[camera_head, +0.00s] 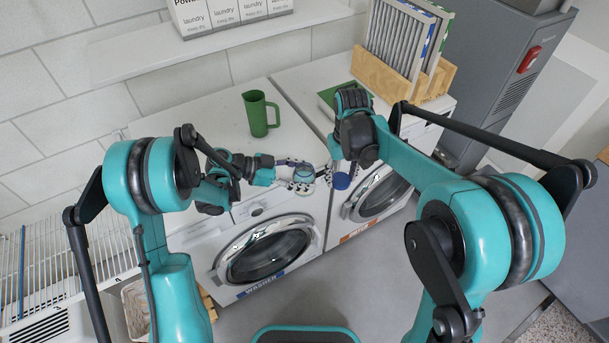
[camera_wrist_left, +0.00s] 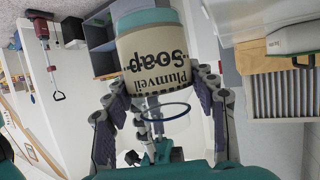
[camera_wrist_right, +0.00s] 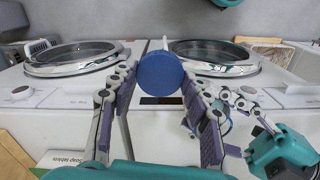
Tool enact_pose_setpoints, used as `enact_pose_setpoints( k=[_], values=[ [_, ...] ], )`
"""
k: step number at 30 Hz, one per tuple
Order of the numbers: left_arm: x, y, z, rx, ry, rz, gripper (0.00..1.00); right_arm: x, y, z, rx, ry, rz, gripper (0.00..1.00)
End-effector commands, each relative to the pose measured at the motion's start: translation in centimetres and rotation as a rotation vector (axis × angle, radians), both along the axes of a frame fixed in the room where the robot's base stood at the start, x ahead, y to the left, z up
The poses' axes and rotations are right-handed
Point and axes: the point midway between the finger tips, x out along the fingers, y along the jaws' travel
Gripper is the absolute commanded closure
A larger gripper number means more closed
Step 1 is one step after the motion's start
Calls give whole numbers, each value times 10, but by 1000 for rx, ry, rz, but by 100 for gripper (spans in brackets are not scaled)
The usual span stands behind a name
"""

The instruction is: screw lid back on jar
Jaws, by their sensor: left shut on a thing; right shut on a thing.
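The soap jar (camera_head: 304,173), clear with a cream label, is between the fingers of my left gripper (camera_head: 300,180) in front of the machines. In the left wrist view the label of the jar (camera_wrist_left: 152,60) reads "Plumveil Soap" and the fingers grip both sides. The blue lid (camera_head: 341,181) is held at the fingertips of my right gripper (camera_head: 334,176), just right of the jar and apart from it. The right wrist view shows the round lid (camera_wrist_right: 160,73) pinched between both fingers. Part of the jar is hidden by the left fingers.
A washer (camera_head: 265,252) and another front-loading machine (camera_head: 378,196) stand behind the grippers. A grey cabinet (camera_head: 500,70) is at right.

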Motion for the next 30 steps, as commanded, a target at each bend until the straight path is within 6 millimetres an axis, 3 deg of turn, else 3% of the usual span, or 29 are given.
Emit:
enact_pose_setpoints(
  k=[6,12,18,30],
  values=[
    [0,0,0,-1,0,0,96,16,57,60,0,1,161,63],
    [0,0,0,-1,0,0,96,23,91,92,10,1,208,63],
    [0,0,0,-1,0,0,96,25,103,102,16,1,214,63],
    [0,0,0,-1,0,0,96,26,103,98,16,1,213,63]
  ],
)
